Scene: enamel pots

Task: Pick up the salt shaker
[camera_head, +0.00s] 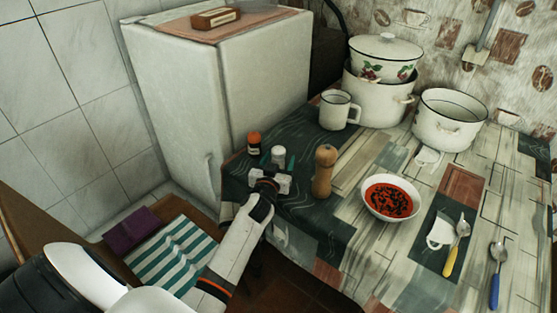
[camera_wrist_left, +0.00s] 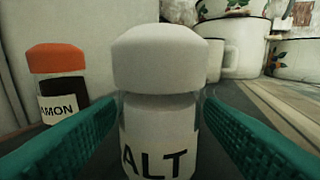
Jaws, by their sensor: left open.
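The salt shaker, a small jar with a white cap and a white label reading "ALT", stands upright on the table. It shows in the head view (camera_head: 279,154) and fills the middle of the left wrist view (camera_wrist_left: 158,100). My left gripper (camera_head: 274,172) is at the table's left corner, right at the shaker. In the left wrist view its green-padded fingers (camera_wrist_left: 158,140) are open, one on each side of the shaker. The gap between pads and jar looks small, and I cannot tell if either touches. My right gripper is not in view.
An orange-capped cinnamon jar (camera_head: 254,142) stands just left of the shaker; it also shows in the wrist view (camera_wrist_left: 58,85). A wooden pepper mill (camera_head: 324,171) stands to the right. A mug (camera_head: 338,110), pots (camera_head: 449,118) and a bowl of red soup (camera_head: 391,198) stand farther right.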

